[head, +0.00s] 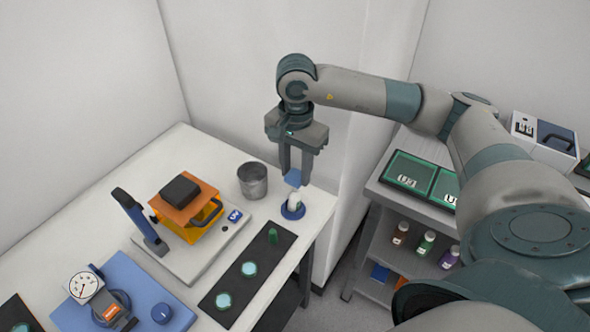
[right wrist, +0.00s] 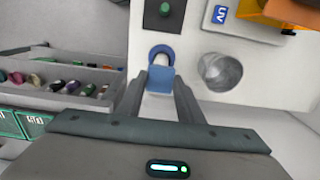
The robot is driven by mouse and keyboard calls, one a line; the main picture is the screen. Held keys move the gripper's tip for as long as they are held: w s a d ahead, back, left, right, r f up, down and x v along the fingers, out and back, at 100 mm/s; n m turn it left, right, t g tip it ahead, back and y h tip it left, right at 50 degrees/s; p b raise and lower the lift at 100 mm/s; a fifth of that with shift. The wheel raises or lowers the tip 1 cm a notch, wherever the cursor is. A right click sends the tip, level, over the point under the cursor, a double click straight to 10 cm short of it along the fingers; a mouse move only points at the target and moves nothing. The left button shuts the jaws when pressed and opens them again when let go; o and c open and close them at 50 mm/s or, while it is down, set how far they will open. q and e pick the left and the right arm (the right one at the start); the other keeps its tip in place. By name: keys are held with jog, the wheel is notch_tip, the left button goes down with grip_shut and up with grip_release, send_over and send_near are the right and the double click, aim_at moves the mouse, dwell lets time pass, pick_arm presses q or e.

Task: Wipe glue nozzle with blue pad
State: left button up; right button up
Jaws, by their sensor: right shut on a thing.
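My right gripper (head: 293,181) points down over the table's far right corner, shut on a small blue pad (head: 293,177). The pad also shows between the fingertips in the right wrist view (right wrist: 160,77). A white glue bottle (head: 294,200) stands in a round blue holder (head: 292,212) right below the pad. In the right wrist view the holder (right wrist: 161,50) lies just beyond the pad, which hides part of the bottle. The nozzle itself is too small to make out, and I cannot tell whether the pad touches it. My left gripper is out of view.
A metal cup (head: 252,182) stands left of the holder. A black strip (head: 248,276) with green discs and a green piece lies in front. A UV device with an orange top (head: 187,207) and a blue dial-gauge stand (head: 125,300) are further left. A grey shelf cart (head: 375,235) stands right.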

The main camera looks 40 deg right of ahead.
jog(key=shift+a, duration=0.25)
jog(key=shift+w+a+b, duration=0.1)
jog(key=shift+a+b, duration=0.2)
jog(key=shift+a, duration=0.15)
jog(key=shift+d, duration=0.1)
dwell(0.4)
jog(key=shift+d+b, duration=0.6)
jog(key=shift+b, duration=0.05)
jog(key=shift+a, duration=0.15)
jog(key=shift+a+b, duration=0.3)
jog(key=shift+a, duration=0.25)
